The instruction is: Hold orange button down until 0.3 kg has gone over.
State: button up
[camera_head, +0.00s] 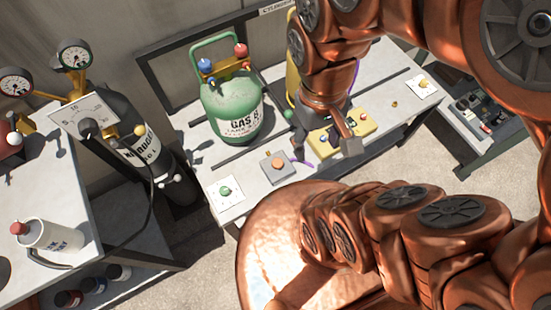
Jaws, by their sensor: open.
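The orange button (278,162) sits on a small grey box (267,178) near the front edge of the grey bench. My gripper (325,150) is open above the bench, to the right of the button, with its fingers apart and nothing seen between them. It appears clear of the button. A yellow block with coloured knobs (361,123) lies behind my gripper and is partly hidden by it. A green cylinder marked GAS B (230,108) stands behind the button, with a blue and a red valve knob on top. No weight reading is legible.
White plates with a green button (225,190) and a yellow button (423,84) lie at the bench's two ends. My arm partly hides a yellow cylinder (292,75). A black nitrogen cylinder (150,150) stands left; a white bottle (48,235) is on the left table.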

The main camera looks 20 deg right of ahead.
aim_at(277, 163)
jog(key=z, duration=0.8)
jog(key=k, duration=0.9)
jog(key=u, duration=1.7)
